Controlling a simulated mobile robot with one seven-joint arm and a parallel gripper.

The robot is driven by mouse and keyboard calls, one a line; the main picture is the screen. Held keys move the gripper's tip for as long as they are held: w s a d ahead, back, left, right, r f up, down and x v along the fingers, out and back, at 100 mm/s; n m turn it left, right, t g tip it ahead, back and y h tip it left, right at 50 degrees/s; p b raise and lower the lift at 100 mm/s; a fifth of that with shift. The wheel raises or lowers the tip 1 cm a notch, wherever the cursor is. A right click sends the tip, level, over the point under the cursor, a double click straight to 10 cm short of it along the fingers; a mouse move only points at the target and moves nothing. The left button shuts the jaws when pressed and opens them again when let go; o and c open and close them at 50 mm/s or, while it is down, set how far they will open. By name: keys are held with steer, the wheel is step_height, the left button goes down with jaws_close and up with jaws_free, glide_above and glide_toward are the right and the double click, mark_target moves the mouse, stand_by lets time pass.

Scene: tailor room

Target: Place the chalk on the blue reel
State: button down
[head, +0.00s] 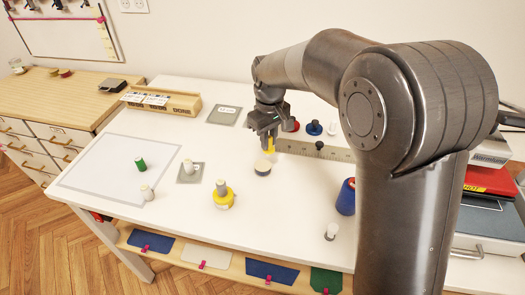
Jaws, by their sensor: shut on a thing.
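My gripper (269,143) points down over the middle of the table and is shut on a small yellow piece, which looks like the chalk (270,146). The fingers hide part of it. A taller blue reel of thread (346,197) stands farther right, beside my arm. A small blue piece with a dark knob (314,128) is at the back. I cannot tell for certain which one is the blue reel.
A grey ruler (305,149) lies behind the gripper. A wooden box (162,102) is at the back left. The front middle of the table is mostly clear.

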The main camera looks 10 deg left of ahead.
steer(key=shift+a+f, duration=0.55)
steer(key=shift+a, duration=0.3)
steer(key=shift+a+f, duration=0.1)
steer(key=shift+f, duration=1.95)
steer(key=c, duration=1.3)
jaws_free()
steer(key=shift+f, duration=0.1)
